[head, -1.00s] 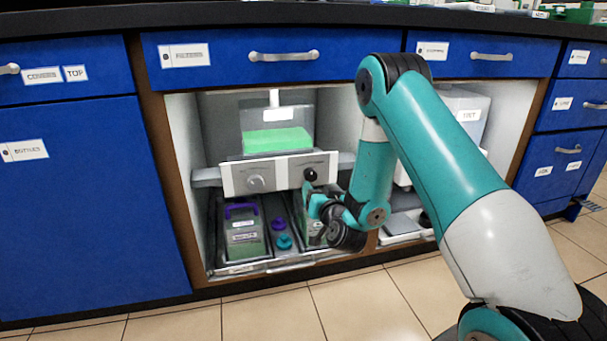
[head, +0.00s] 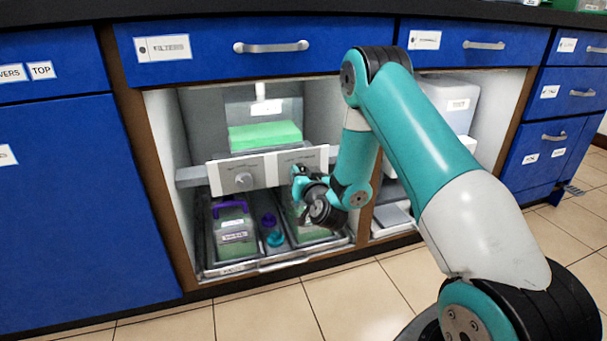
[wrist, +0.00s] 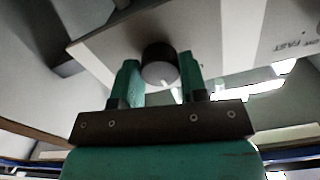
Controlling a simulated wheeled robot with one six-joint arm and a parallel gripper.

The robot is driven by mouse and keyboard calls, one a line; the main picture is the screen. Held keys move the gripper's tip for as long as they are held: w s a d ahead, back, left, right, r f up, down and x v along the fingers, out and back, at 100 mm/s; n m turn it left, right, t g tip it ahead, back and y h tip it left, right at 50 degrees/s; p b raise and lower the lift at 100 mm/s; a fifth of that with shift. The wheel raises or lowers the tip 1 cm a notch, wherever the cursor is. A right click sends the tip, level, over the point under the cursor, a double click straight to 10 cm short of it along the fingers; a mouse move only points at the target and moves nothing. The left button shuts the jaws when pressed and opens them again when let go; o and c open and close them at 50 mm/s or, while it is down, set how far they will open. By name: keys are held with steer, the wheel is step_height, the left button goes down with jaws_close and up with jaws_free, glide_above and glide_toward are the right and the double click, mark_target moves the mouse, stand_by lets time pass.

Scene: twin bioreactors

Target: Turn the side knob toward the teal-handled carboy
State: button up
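The white control panel (head: 225,178) sits under the vessel with green liquid. Its left knob (head: 244,180) is grey. The dark side knob (wrist: 160,65) shows in the wrist view between my gripper's two teal fingers; in the head view my gripper hides it. My gripper (wrist: 160,80) is open around the knob, one finger on each side. I cannot tell whether the fingers touch it. The purple-handled carboy (head: 235,238) stands at the left of the tray below. A second carboy (head: 312,234) stands at the right, its handle hidden behind my gripper.
The vessel with green liquid (head: 265,135) stands above the panel. A purple cap (head: 268,220) and a teal cap (head: 275,239) are between the carboys on the tray (head: 282,262). A white container (head: 455,105) is at the right. Cabinet walls and drawer fronts surround the opening.

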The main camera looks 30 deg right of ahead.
stand_by(0.3)
steer(key=m+b, duration=0.1)
steer(key=m, duration=0.7)
steer(key=shift+m, duration=0.4)
stand_by(0.5)
steer(key=o, duration=0.9)
